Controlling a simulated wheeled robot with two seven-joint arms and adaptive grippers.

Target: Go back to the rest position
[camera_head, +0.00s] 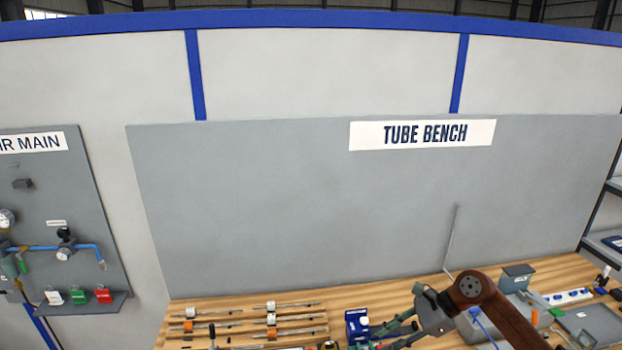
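My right arm comes in from the lower right over the wooden bench. Its gripper (392,328) points left and down, low over the bench top. Greenish prong-like parts show there, but I cannot tell whether they are fingers or a tool behind them, nor whether the gripper is open or shut. My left gripper is not in view.
The wooden bench (390,296) carries a rack of thin tubes (270,318), a blue box (357,325), a grey machine (518,275) and a white power strip (568,296). A thin rod (452,240) rises behind my arm. The air panel (70,205) hangs at left.

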